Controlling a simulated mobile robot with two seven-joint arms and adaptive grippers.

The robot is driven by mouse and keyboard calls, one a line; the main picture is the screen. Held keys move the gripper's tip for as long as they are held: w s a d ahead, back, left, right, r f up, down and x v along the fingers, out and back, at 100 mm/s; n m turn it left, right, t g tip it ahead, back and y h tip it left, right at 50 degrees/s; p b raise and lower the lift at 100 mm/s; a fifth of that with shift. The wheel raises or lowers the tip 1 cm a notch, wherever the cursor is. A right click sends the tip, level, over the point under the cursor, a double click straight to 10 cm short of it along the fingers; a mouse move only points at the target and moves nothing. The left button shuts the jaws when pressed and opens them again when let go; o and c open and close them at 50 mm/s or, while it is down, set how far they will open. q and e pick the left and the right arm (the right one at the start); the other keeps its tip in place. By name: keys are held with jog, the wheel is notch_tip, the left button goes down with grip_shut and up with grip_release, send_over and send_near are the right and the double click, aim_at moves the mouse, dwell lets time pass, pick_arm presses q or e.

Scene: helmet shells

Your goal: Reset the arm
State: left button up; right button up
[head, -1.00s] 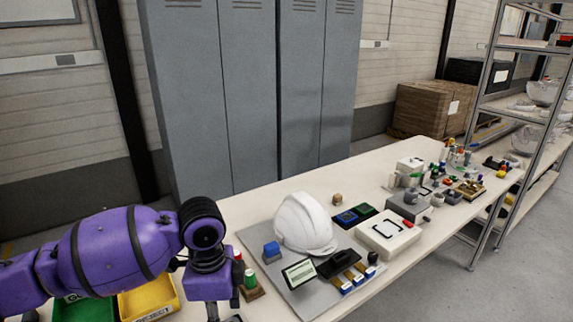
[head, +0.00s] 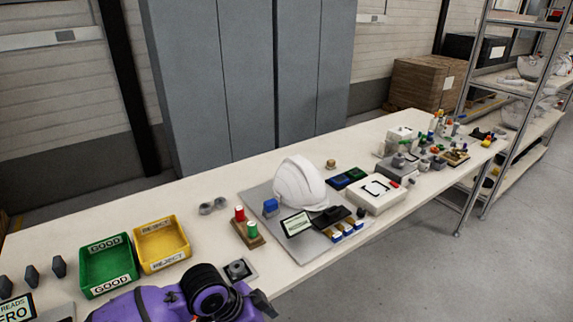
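My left arm shows purple at the bottom of the head view, low and in front of the table's near edge. My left gripper (head: 262,303) is partly in view at its end as a dark shape; its fingers are not clear enough to tell open from shut. No object shows in it. My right arm and gripper are not in view. A white helmet shell (head: 298,184) sits on a grey plate (head: 262,198) on the table, apart from the arm.
A green GOOD bin (head: 108,262) and a yellow REJECT bin (head: 161,243) stand at left on the long table (head: 215,178). A wooden block with red and green buttons (head: 246,229) is near the plate. Several small parts crowd the far right end. Grey lockers (head: 255,80) stand behind.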

pick_arm(q)
jog(key=s+d+f+n+t+h, duration=0.1)
jog(key=s+f+n+t+h, duration=0.15)
jog(key=s+f+n, duration=0.3)
jog(key=s+a+f+n+t+y, duration=0.2)
jog(key=s+a+f+n+y, duration=0.1)
jog(key=s+a, duration=0.5)
jog(key=s+a+f+n+t+y+p, duration=0.1)
jog(key=s+a+f+n+t+y, duration=0.1)
jog(key=s+a, duration=0.6)
notch_tip(320, 180, down, 3)
jog(key=s+n+y, duration=0.1)
jog(key=n, duration=0.1)
jog(key=shift+s+n+y, duration=0.15)
jog(key=shift+n+y, duration=0.2)
